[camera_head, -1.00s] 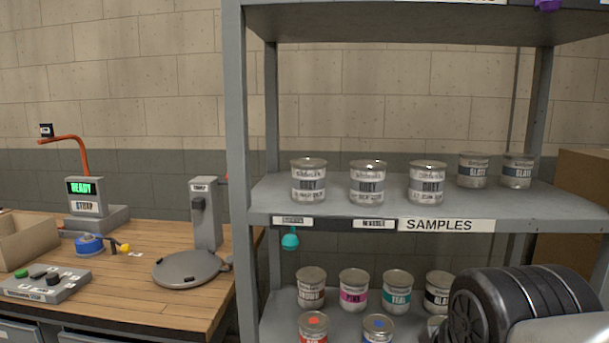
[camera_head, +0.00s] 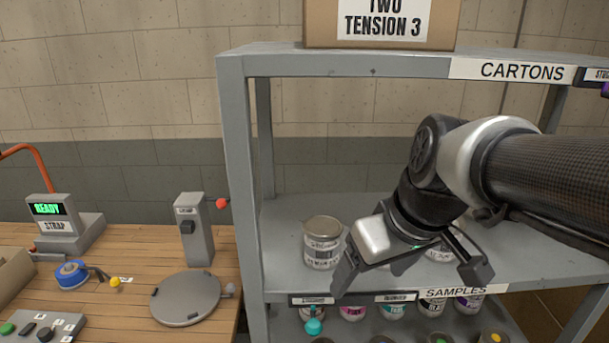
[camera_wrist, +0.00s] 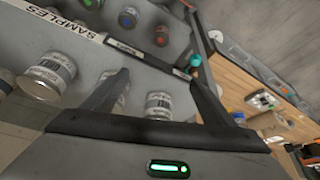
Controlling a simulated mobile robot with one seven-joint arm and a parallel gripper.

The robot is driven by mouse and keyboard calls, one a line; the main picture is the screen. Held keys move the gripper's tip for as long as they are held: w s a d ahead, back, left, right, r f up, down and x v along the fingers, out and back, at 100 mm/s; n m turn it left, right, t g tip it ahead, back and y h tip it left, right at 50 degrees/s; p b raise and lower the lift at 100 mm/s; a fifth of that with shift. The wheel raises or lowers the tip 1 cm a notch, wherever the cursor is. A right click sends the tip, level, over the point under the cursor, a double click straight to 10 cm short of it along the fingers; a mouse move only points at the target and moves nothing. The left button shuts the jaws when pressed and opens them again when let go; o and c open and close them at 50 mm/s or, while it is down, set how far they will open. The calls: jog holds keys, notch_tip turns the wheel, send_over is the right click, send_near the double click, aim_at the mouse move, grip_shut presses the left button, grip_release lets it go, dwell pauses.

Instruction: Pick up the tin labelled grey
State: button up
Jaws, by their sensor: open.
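A silver tin with a pale label (camera_head: 322,243) stands upright at the left of the middle shelf. Its lettering is too blurred to read now; earlier it looked like GREY. It appears to be the tin (camera_wrist: 158,105) seen between the fingers in the wrist view, apart from them. A second tin is partly hidden behind a finger, and a third tin (camera_wrist: 48,75) stands farther left there. In the head view my gripper (camera_head: 410,272) is open and empty, at the shelf front, right of the leftmost tin, and it hides most of the other tins.
The middle shelf's front edge carries a SAMPLES sign (camera_head: 455,291). Several coloured-label tins (camera_head: 392,312) stand on the shelf below. A carton (camera_head: 320,28) sits on the top shelf. A workbench (camera_head: 135,310) with a round plate (camera_head: 185,300) is at left. A grey post stands at the shelf's left.

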aim_at(325, 228)
jog(key=shift+n, duration=0.6)
jog(key=w+a+p, duration=0.1)
jog(key=w+a, duration=0.1)
jog(key=w, duration=0.2)
jog(key=w+a, duration=0.2)
jog(key=w, duration=0.2)
jog(key=w+a+p, duration=0.1)
jog(key=w+a, duration=0.1)
jog(key=w, duration=0.2)
jog(key=shift+w+f+p, duration=0.15)
jog(key=shift+p, duration=0.2)
jog(key=shift+w+a+f, duration=0.15)
jog(key=shift+w+f, duration=0.1)
jog(key=shift+f, duration=0.35)
jog(key=shift+c, duration=0.4)
jog(key=c, duration=1.2)
jog(key=shift+o, duration=0.2)
jog(key=shift+r, duration=0.1)
